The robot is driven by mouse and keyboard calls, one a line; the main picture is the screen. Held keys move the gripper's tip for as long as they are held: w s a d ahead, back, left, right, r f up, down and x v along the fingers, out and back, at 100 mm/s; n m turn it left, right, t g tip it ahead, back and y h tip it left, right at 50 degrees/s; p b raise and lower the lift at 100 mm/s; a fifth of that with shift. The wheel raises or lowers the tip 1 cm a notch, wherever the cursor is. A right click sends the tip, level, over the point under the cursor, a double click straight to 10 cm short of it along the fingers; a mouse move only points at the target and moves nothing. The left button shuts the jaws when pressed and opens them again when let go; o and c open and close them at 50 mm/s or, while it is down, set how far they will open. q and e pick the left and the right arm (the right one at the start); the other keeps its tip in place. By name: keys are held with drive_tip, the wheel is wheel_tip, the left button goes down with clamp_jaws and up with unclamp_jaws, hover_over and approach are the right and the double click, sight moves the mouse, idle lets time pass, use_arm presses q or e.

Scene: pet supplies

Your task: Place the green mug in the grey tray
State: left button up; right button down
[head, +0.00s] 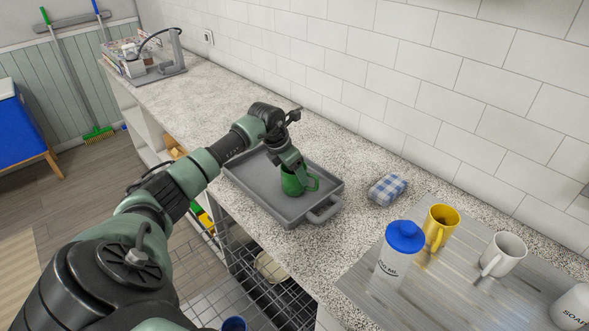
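My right gripper is not in view.
The tray lies on a speckled counter against a tiled wall. A checkered cloth (388,189) lies right of it. A blue-lidded bottle (397,258), a yellow mug (441,225) and a white mug (503,253) stand on a grey board. Books (127,57) stand at the far end.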

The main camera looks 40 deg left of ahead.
use_arm(q)
drive_tip(key=shift+f, duration=0.15)
drive_tip(key=o, duration=1.7)
drive_tip(key=shift+s+r, duration=0.1)
drive_tip(key=shift+r, duration=0.25)
drive_tip(key=b+v, duration=0.3)
drive_tip(key=v, duration=0.8)
drive_tip(key=shift+s+r, duration=0.1)
drive_tip(key=shift+r, duration=0.25)
